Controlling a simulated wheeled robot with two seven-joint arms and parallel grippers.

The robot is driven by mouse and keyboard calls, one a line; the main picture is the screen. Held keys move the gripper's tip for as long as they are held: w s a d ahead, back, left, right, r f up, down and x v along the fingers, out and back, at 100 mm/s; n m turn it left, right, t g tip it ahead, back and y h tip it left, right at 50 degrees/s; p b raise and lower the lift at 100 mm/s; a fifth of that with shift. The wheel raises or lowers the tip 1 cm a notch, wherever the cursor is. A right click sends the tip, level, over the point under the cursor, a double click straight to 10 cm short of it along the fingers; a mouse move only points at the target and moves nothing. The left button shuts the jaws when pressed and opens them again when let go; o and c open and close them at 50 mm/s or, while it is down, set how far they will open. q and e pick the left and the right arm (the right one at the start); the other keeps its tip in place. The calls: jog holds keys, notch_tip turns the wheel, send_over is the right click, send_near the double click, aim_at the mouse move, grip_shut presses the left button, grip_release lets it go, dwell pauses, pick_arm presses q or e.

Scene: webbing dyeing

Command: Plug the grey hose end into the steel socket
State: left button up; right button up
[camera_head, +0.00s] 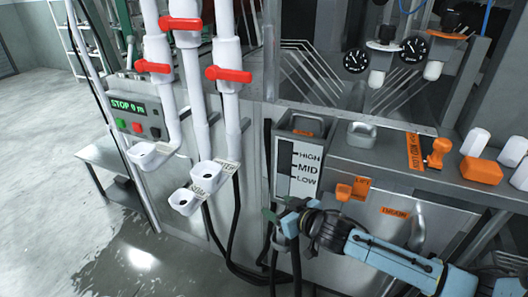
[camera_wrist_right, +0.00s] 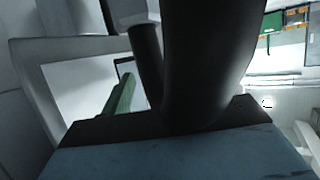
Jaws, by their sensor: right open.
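My right gripper (camera_head: 284,213) reaches in from the lower right at the front of the steel machine, below the HIGH/MID/LOW panel. Its jaws are open, with green fingers. A grey hose end (camera_head: 288,227) shows right at the fingers, with black hose hanging below it; I cannot tell whether they touch. In the right wrist view a thick black hose (camera_wrist_right: 207,60) passes close in front of the camera. A grey piece (camera_wrist_right: 134,12) tops a thinner dark tube beside it, and one green finger (camera_wrist_right: 122,98) shows. I cannot make out the steel socket for certain. My left gripper is out of view.
White pipes with red valve handles (camera_head: 229,74) and white cups (camera_head: 184,201) stand to the left. The level panel (camera_head: 307,170) is just above my gripper. Black hoses (camera_head: 234,240) hang to the floor. The left floor is open.

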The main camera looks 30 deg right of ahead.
pick_arm(q)
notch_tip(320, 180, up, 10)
jog(key=p, duration=0.9)
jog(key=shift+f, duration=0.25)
pick_arm(e)
jog(key=s+a+r+m+h, duration=0.1)
jog(key=s+a+r, duration=0.2)
jog(key=r, duration=0.8)
jog(key=s+a+r+m+h, duration=0.1)
jog(key=s+a+r, duration=0.2)
jog(key=r, duration=0.7)
jog(key=shift+s+a+r, duration=0.2)
jog(key=shift+a+r, duration=0.15)
jog(key=shift+a, duration=0.8)
